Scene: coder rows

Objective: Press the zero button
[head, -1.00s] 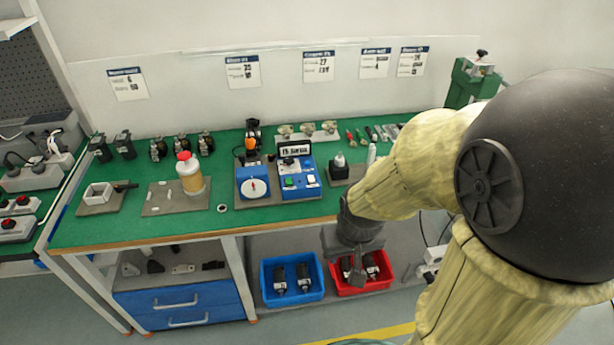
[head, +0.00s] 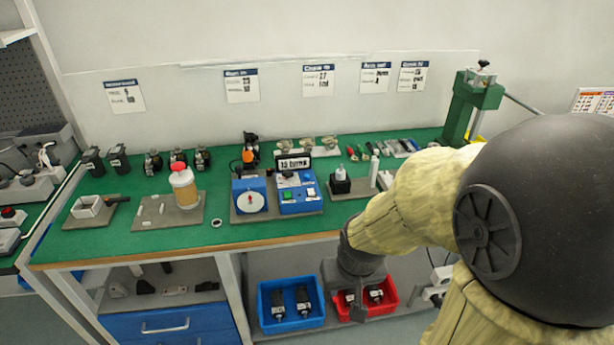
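A blue instrument (head: 299,205) stands on the green bench, with a display sign (head: 293,163) at its back. Its sloped top carries a green button (head: 287,195) and a pale button (head: 311,192); their labels are too small to read, so I cannot tell which is the zero button. A blue box with a white round dial (head: 250,202) stands just left of it. My gripper (head: 354,292) hangs pointing down in front of the bench edge, low and right of the instrument, apart from it. Its fingers are dark and unclear against the red bin.
A black-topped bottle (head: 341,180) on a grey plate and a slim white bottle (head: 374,170) stand right of the instrument. A jar with a red cap (head: 184,187) stands left. Blue (head: 291,318) and red (head: 384,308) bins sit on the shelf below.

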